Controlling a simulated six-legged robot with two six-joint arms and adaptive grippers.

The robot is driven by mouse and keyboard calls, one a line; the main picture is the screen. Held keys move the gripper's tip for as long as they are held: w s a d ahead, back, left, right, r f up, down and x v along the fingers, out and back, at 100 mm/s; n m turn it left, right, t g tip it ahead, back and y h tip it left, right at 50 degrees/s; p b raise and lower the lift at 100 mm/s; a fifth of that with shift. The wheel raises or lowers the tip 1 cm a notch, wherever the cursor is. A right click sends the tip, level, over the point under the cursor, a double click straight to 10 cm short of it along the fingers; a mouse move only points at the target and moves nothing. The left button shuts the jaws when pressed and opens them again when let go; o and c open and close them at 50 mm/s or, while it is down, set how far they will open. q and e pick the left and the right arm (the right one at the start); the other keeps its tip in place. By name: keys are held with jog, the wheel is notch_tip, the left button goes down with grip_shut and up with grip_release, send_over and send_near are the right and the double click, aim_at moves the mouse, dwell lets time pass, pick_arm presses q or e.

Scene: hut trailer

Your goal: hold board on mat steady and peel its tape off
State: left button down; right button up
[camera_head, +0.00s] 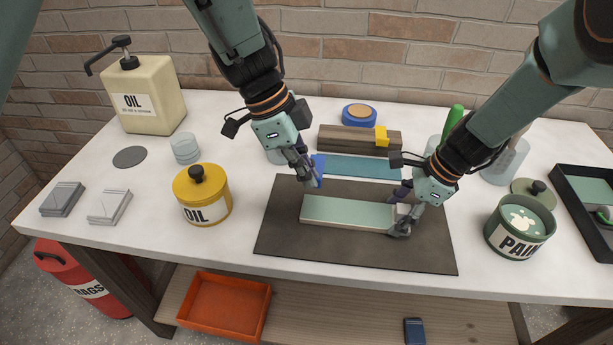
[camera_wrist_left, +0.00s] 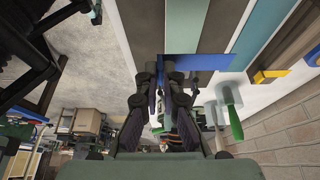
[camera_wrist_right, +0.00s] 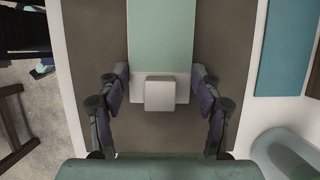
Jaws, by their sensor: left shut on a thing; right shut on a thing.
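The board (camera_head: 345,212) has a pale green top and lies flat on the dark mat (camera_head: 290,240). My right gripper (camera_head: 403,212) is shut on the board's right end, one finger along each long side. The right wrist view shows the board (camera_wrist_right: 161,35) between the fingers, with a pale block (camera_wrist_right: 160,93) at its near end. My left gripper (camera_head: 309,180) is shut on a blue tape piece (camera_head: 318,168) above the board's left end. The tape (camera_wrist_left: 205,62) also shows in the left wrist view. I cannot tell whether the tape still touches the board.
A blue-green strip (camera_head: 355,168) and a brown block with a yellow piece (camera_head: 350,140) lie behind the mat. A yellow oil tin (camera_head: 203,197) stands left, a green paint tin (camera_head: 520,228) right.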

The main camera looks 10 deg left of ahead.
pick_arm(q)
jog(key=shift+r, duration=1.95)
jog(key=shift+s, duration=0.1)
pick_arm(e)
jog(key=o, duration=1.3)
jog(key=shift+r, duration=0.15)
notch_tip(320, 180, up, 9)
jog(key=shift+r, duration=0.1)
